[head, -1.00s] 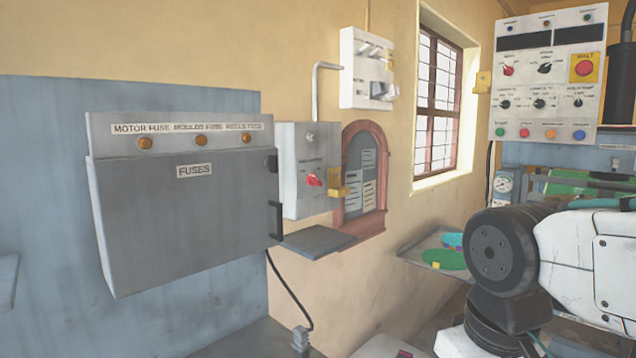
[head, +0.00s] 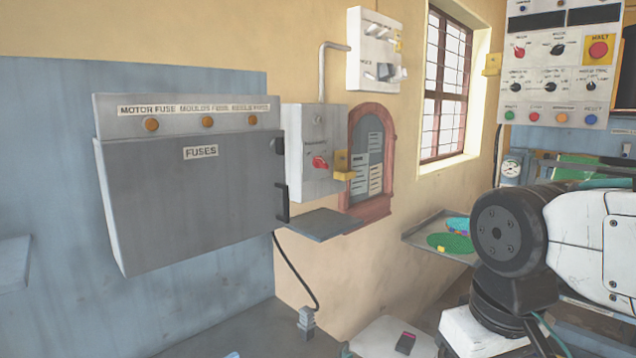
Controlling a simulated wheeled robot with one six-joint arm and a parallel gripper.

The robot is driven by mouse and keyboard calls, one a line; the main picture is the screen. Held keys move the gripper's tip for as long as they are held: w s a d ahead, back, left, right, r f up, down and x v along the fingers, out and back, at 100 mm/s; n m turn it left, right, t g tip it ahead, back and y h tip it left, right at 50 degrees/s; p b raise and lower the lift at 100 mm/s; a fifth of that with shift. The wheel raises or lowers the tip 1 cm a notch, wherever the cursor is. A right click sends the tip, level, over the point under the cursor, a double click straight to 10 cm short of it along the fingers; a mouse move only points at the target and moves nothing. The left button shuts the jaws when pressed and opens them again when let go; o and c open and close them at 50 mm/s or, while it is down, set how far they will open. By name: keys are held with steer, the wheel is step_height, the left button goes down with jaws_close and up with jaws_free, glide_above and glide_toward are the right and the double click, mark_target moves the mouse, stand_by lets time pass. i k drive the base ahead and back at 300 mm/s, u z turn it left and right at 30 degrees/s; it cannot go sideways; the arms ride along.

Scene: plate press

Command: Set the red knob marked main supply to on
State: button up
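The red knob (head: 320,162) sits on the front of a grey wall box (head: 311,130), right of the large fuse box. The small label above the knob is too blurred to read, and I cannot tell which position the knob points to. A yellow tab (head: 343,165) sticks out at the box's right edge, beside the knob. My arm shows at the lower right, well away from the knob. My gripper is not in view.
The grey fuse box (head: 190,200) hangs on the left, with a small shelf (head: 323,224) at its right. A white switch panel (head: 374,50) is above. A tray (head: 415,236) with green discs and a control panel (head: 560,60) are at the right.

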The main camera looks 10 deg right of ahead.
mark_target(318, 162)
steer(key=u, duration=0.95)
steer(key=i, duration=0.35)
steer(key=z, duration=1.1)
